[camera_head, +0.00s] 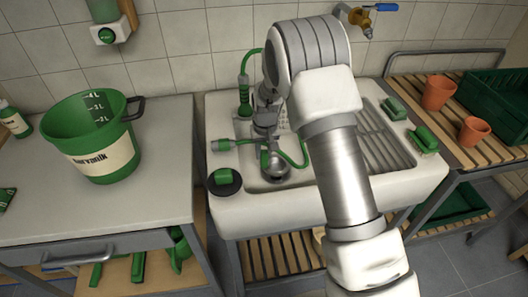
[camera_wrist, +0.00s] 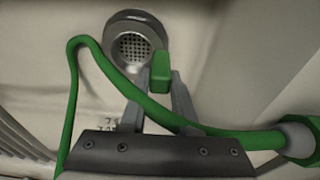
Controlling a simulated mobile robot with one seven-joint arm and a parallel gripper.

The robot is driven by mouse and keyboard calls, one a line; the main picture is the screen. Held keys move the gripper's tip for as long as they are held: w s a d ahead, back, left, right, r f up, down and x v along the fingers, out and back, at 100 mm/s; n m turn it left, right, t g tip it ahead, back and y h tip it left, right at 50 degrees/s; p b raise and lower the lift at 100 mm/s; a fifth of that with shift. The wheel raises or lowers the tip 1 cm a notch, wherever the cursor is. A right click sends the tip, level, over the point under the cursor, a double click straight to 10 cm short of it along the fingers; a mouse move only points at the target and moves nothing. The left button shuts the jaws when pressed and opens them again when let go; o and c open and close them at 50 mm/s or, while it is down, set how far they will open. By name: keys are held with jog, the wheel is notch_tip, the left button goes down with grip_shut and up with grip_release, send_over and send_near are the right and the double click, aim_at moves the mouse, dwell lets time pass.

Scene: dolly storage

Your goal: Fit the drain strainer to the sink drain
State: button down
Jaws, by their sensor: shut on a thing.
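In the wrist view, my gripper (camera_wrist: 160,88) is shut on a green grip block at the lower right edge of the drain strainer (camera_wrist: 133,47), a round metal piece with a perforated centre. In the head view, the strainer (camera_head: 276,167) shows as a shiny disc over the white sink (camera_head: 420,192) basin, just below my gripper (camera_head: 264,138). The drain hole cannot be made out apart from the strainer, so I cannot tell whether it is seated. A green hose (camera_wrist: 73,95) loops around and crosses the fingers in the wrist view.
The hose's fitting (camera_head: 222,145) lies at the sink's left side. A black disc with a green knob (camera_head: 226,180) sits on the front-left rim. Green brushes (camera_head: 423,139) lie on the right rim. A green bucket (camera_head: 92,138) stands on the left counter, with clear space before it.

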aim_at(264, 159)
jog(key=shift+f+b, duration=0.8)
jog(key=shift+f, duration=0.35)
jog(key=shift+f, duration=0.15)
jog(key=shift+f+b, duration=0.3)
jog(key=shift+r, duration=0.1)
jog(key=c, duration=0.6)
grip_release()
jog(key=shift+r, duration=0.1)
jog(key=s+r, duration=0.1)
jog(key=r, duration=0.4)
jog(key=r+p, duration=0.1)
jog(key=r, duration=0.5)
jog(key=s+r+p, duration=0.1)
jog(key=r, duration=0.5)
jog(key=shift+s+d, duration=0.2)
jog(key=shift+s, duration=0.1)
